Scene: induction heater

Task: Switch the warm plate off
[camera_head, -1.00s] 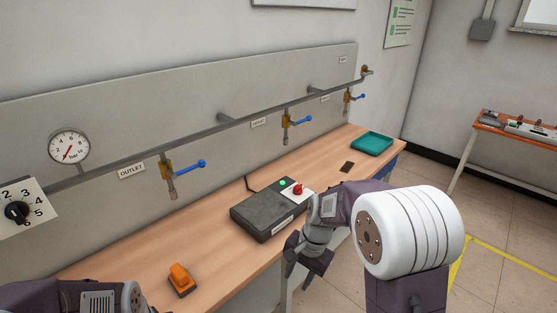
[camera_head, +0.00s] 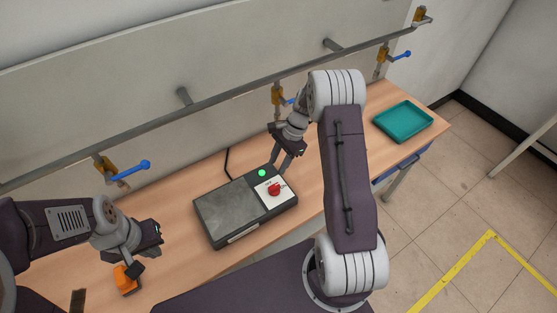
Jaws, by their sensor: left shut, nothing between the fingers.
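The warm plate (camera_head: 225,211) is a dark grey box on the bench, with a white control panel at its right end. A red knob (camera_head: 274,188) sits on the panel, and a green light (camera_head: 262,173) glows behind it. My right gripper (camera_head: 281,167) points down close behind the panel, a little beyond the knob; it is not on the knob. Its fingers are small and dark, so their gap is unclear. My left gripper (camera_head: 134,272) is shut and empty, just above or beside an orange object (camera_head: 124,281), partly covering it. I cannot tell whether they touch.
A teal tray (camera_head: 404,120) lies at the bench's right end. A pipe (camera_head: 235,97) with blue-handled valves (camera_head: 133,171) runs along the back panel. A black cable (camera_head: 227,162) leaves the warm plate's rear. My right arm covers part of the bench beside the plate.

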